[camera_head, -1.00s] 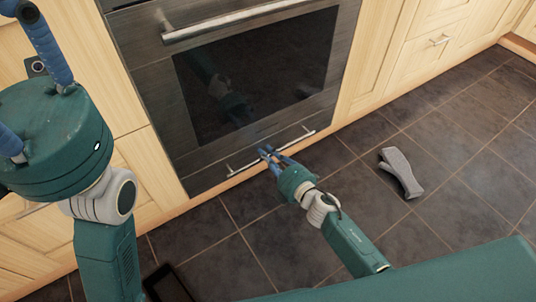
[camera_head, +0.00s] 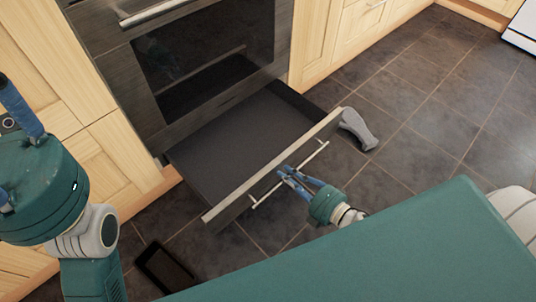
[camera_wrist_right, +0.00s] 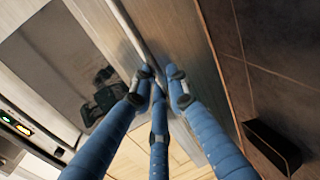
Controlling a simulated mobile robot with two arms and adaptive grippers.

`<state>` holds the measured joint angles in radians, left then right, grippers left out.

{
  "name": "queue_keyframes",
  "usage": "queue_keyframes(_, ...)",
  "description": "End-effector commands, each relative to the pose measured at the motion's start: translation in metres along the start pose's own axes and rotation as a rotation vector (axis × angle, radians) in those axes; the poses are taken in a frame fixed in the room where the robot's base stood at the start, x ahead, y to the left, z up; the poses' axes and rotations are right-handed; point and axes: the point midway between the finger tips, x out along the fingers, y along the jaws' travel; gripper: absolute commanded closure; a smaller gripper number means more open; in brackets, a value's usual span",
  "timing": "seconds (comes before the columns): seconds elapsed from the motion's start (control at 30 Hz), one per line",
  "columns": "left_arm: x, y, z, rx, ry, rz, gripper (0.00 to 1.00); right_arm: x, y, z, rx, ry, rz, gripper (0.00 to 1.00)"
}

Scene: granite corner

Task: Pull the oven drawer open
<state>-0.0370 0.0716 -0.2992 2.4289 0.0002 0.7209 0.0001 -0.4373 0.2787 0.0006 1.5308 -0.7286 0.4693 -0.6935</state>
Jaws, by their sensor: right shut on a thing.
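The oven drawer (camera_head: 240,130) is pulled well out below the oven (camera_head: 205,60), and its dark inside looks empty. A thin metal bar handle (camera_head: 316,155) runs along its front panel. My right gripper (camera_head: 284,172) is shut on this handle near its middle. In the right wrist view, the blue fingers (camera_wrist_right: 158,78) close around the handle bar (camera_wrist_right: 135,35). My left gripper (camera_head: 18,105) is raised at the left edge, away from the drawer. Its blue fingers are partly cut off, so its jaw state is unclear.
A grey object (camera_head: 358,128) lies on the tiled floor just beyond the drawer's right front corner. A dark, flat rectangular item (camera_head: 165,272) lies on the floor at lower left. Wooden cabinets (camera_head: 345,40) flank the oven. Floor at right is open.

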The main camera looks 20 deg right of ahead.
Motion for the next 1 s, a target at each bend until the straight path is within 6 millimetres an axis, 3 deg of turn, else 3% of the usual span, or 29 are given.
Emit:
queue_keyframes(0.03,0.001,0.000,0.001,-0.001,-0.009,-0.003,0.60,-0.017,-0.005,-0.001,0.002,0.000,-0.009,1.00)
queue_keyframes(0.2,-0.002,-0.001,0.002,-0.004,-0.024,-0.010,0.60,-0.057,-0.013,-0.001,0.002,0.000,-0.008,1.00)
queue_keyframes(0.4,-0.005,-0.002,0.002,-0.006,-0.036,-0.016,0.60,-0.085,-0.019,-0.001,0.001,0.000,-0.006,1.00)
queue_keyframes(0.6,-0.005,-0.002,0.001,-0.006,-0.033,-0.018,0.60,-0.096,-0.021,-0.001,0.001,0.000,-0.005,1.00)
queue_keyframes(0.97,-0.006,-0.002,0.001,-0.007,-0.036,-0.019,0.60,-0.097,-0.022,-0.001,0.001,0.000,-0.006,1.00)
queue_keyframes(1.0,-0.006,-0.002,0.001,-0.007,-0.037,-0.019,0.60,-0.097,-0.022,-0.001,0.001,0.000,-0.006,0.77)
